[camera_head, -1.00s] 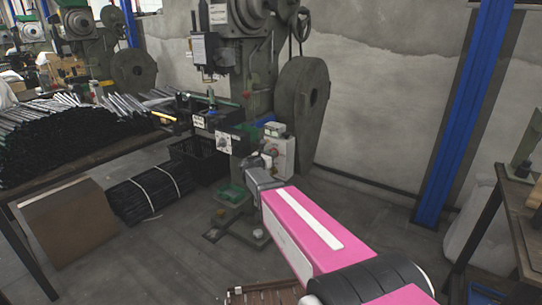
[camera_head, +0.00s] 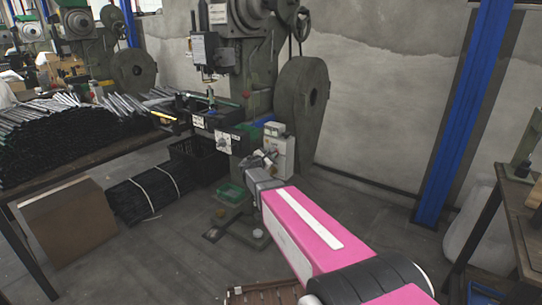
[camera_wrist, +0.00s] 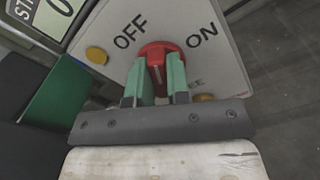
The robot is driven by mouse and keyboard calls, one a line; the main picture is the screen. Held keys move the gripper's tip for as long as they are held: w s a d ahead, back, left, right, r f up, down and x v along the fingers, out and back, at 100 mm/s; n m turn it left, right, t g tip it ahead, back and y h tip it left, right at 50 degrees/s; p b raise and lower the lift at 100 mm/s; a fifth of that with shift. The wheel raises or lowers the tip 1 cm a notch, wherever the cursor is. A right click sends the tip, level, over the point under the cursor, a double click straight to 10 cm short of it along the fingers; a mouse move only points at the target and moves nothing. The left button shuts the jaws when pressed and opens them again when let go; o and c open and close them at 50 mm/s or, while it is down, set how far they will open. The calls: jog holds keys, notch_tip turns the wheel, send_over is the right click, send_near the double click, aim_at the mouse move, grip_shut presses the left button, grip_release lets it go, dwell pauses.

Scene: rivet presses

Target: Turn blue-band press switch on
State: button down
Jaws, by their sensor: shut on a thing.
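The red switch knob (camera_wrist: 158,54) sits on a light plate (camera_wrist: 222,62) marked OFF at upper left and ON at upper right. My gripper (camera_wrist: 160,72) is shut on the knob, with a green finger on each side of it. The fingers hide part of the knob, and I cannot tell which label it points to. In the head view my gripper (camera_head: 262,160) reaches the front of the press (camera_head: 257,75), beside a pale control box (camera_head: 280,150). The knob is too small to make out there. I see no clear blue band on this press.
A large flywheel (camera_head: 301,96) stands right of the press. A table (camera_head: 95,160) piled with dark metal rods is at left, with a bundle (camera_head: 150,193) on the floor. A blue column (camera_head: 465,115) and another table (camera_head: 528,225) are at right. Some floor between is clear.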

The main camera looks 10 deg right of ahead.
jog(key=m, duration=1.2)
jog(key=shift+s+d+f, duration=0.1)
jog(key=shift+f, duration=0.15)
dwell(0.5)
jog(key=c, duration=1.1)
grip_release()
jog(key=v, duration=1.1)
